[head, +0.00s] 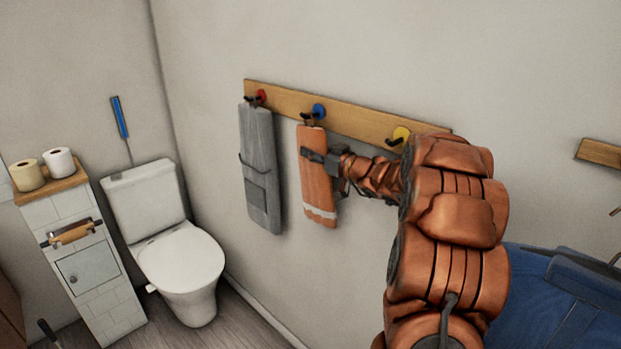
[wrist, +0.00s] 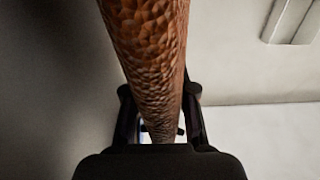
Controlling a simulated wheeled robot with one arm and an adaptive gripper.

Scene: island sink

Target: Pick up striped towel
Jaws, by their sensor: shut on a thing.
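The striped towel (head: 319,192) is orange with a pale band near its lower end. It hangs from the hook with the blue disc (head: 319,110) on the wooden rack. My gripper (head: 318,157) is at the towel's upper part, shut on it. In the wrist view the orange towel (wrist: 150,50) runs down between the dark fingers of my gripper (wrist: 160,130). The fingertips are partly hidden by the towel and the gripper body.
A grey towel (head: 262,170) hangs left of the orange one, under a red disc (head: 261,95). A toilet (head: 180,260) stands at the left. Blue cloth (head: 565,300) is at lower right.

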